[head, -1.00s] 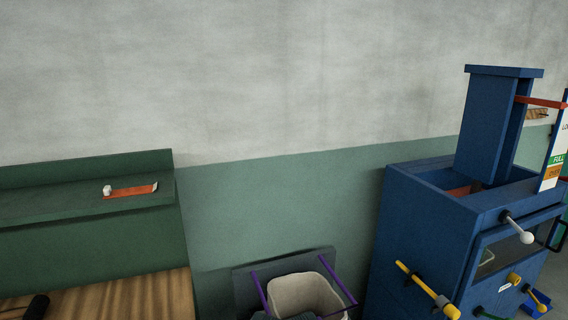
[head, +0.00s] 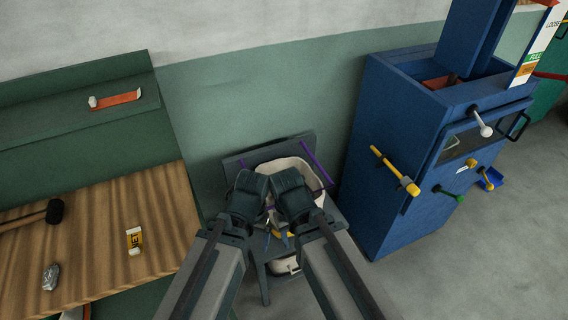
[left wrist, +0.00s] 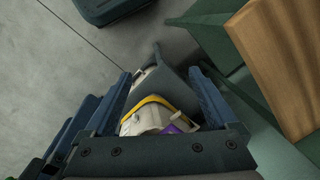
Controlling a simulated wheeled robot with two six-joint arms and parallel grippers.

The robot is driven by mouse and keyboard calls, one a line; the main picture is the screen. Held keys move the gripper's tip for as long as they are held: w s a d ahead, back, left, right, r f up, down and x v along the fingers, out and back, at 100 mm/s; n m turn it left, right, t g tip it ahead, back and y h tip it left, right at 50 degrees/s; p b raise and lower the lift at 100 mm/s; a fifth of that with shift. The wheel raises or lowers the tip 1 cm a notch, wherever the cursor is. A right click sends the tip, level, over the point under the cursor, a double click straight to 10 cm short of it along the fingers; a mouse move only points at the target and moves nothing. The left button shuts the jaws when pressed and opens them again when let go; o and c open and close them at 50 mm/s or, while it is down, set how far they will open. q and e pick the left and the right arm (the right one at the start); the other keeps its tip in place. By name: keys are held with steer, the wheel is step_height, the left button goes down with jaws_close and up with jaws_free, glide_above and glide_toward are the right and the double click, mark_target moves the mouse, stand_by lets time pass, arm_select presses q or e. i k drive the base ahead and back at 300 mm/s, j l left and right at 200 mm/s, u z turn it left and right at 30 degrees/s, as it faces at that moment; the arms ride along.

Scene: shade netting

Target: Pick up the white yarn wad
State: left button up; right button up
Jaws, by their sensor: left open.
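I cannot tell for sure which thing is the white yarn wad. A small white lump (head: 93,102) sits on the green shelf at the left end of an orange strip. Another small white piece (head: 135,252) lies by a yellow-and-white packet on the wooden bench. My left gripper (head: 250,188) is over the lined bin, with its fingertips hidden in the head view. In the left wrist view my left gripper (left wrist: 158,77) is open, with a white thing with a yellow band behind its fingers. My right gripper (head: 290,190) is beside the left one; its jaws are unclear.
A white-lined bin (head: 316,182) with purple rods stands below both grippers. A tall blue machine (head: 375,215) with handles is at the right. The wooden bench (head: 95,235) at the left holds a dark mallet (head: 55,211) and a grey wad (head: 50,277). Floor at the lower right is clear.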

mark_target(51, 275)
steer(key=u, duration=2)
